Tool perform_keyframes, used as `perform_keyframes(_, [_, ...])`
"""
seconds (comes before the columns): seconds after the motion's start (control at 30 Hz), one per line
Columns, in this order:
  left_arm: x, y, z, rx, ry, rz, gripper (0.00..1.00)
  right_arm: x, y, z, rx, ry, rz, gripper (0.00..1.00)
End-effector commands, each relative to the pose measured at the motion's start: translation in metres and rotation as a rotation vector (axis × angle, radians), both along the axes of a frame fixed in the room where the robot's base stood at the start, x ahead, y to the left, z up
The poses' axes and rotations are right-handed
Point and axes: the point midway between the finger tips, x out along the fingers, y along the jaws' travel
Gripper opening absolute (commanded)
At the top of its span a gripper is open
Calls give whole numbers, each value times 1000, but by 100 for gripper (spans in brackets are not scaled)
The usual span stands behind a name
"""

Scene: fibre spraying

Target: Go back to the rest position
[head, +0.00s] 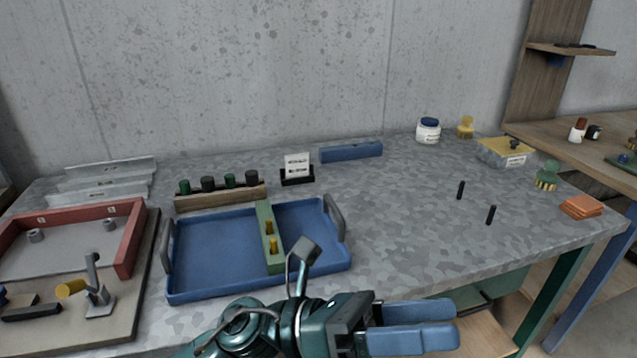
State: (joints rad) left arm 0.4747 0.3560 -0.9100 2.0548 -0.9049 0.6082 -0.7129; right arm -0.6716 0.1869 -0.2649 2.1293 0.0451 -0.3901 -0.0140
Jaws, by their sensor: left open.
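My left gripper (432,325) is at the lower middle of the head view, in front of the table's near edge. Its two blue fingers point right and stand apart, with nothing between them. My left arm comes in from the bottom, below the blue tray (212,250). The tray lies on the grey table (400,215) with a green divider (265,228) across it, which bears two small yellow-brass pieces (273,245). My right gripper does not show.
A red-walled fixture (128,240) stands at the left. A wooden rack (220,197) with several dark and green caps is behind the tray. Two black pegs (490,215) stand on the right. A white jar (428,131) is at the back. The table's centre right is largely clear.

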Motion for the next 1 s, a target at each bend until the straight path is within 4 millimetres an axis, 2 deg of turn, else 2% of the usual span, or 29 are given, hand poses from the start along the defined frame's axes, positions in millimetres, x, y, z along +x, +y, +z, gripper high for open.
perform_keyframes(0.03, [16, 9, 0, -67, 207, 51, 54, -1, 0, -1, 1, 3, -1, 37])
perform_keyframes(0.07, [27, 16, -1, -108, 330, 80, 54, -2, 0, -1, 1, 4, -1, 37])
perform_keyframes(0.17, [66, 45, -19, -241, 742, 176, 54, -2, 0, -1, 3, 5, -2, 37])
perform_keyframes(0.27, [97, 81, -63, -379, 1154, 268, 54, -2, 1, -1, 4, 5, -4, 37])
perform_keyframes(0.3, [105, 97, -86, -437, 1318, 303, 54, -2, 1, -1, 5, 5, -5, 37])
perform_keyframes(0.37, [110, 121, -125, -528, 1557, 356, 54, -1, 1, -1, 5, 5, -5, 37])
perform_keyframes(0.4, [109, 136, -151, -587, 1703, 391, 54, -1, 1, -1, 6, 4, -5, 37])
perform_keyframes(0.5, [95, 169, -211, -725, 2012, 466, 54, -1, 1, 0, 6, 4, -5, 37])
perform_keyframes(0.6, [72, 193, -259, -846, 2250, 529, 54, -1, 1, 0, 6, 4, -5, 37])
perform_keyframes(0.8, [12, 228, -330, -1068, 2613, 640, 54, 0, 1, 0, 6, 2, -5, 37])
perform_keyframes(0.87, [14, 231, -314, -1079, 2615, 660, 54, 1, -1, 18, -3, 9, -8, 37])
perform_keyframes(1.0, [12, 238, -311, -1088, 2617, 711, 54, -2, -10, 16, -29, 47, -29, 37])
